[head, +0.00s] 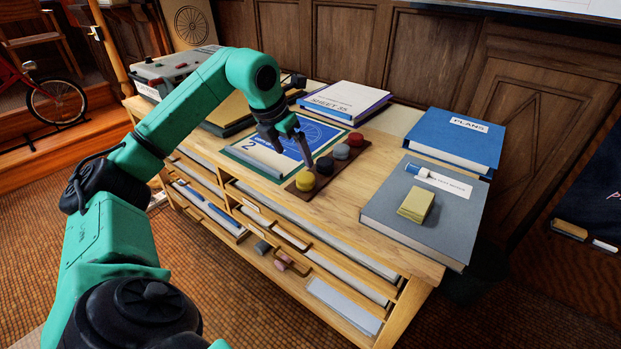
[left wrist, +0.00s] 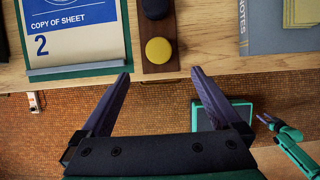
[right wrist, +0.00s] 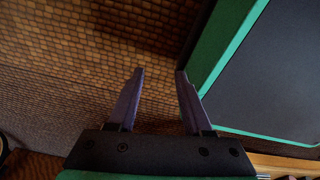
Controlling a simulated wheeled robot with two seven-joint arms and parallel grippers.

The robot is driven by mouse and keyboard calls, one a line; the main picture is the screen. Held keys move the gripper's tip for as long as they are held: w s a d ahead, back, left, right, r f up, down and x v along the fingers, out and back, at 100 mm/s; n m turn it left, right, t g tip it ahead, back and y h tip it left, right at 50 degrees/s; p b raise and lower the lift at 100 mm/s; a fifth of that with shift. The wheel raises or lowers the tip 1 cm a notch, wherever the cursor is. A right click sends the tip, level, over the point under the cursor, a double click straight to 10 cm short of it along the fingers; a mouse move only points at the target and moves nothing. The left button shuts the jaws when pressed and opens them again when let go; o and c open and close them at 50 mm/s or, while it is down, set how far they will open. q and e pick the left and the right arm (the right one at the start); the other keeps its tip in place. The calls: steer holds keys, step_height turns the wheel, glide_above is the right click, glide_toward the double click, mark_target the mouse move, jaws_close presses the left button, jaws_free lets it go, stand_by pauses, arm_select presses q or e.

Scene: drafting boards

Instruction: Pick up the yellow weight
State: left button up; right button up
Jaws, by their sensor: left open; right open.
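The yellow weight (head: 305,181) is a small round disc at the near end of a dark brown strip (head: 288,187) on the wooden cabinet top. In the left wrist view the yellow weight (left wrist: 159,50) lies beyond and between the fingertips, apart from them. My left gripper (head: 293,143) is open and empty above the board area, close to the row of weights; its fingers also show in the left wrist view (left wrist: 160,75). My right gripper (right wrist: 158,72) is open and empty in the right wrist view, over floor and a green-edged dark panel. It is not seen in the head view.
Behind the yellow weight stand a dark weight (head: 325,165), a grey one (head: 341,152) and a red one (head: 356,140). A blue sheet on a green board (head: 245,160) lies left. A grey binder (head: 380,200) with a yellow pad (head: 416,205) lies right, near a blue PLANS binder (head: 440,140).

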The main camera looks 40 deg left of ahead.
mark_target(305, 177)
arm_select(q)
steer(key=x, duration=0.4)
steer(key=shift+f, duration=0.3)
steer(key=x, duration=0.7)
steer(key=shift+w+a+r, duration=0.15)
steer(key=shift+w, duration=0.05)
steer(key=shift+r, duration=0.15)
jaws_close()
arm_select(e)
steer(key=shift+s+f, duration=0.1)
steer(key=shift+s, duration=0.55)
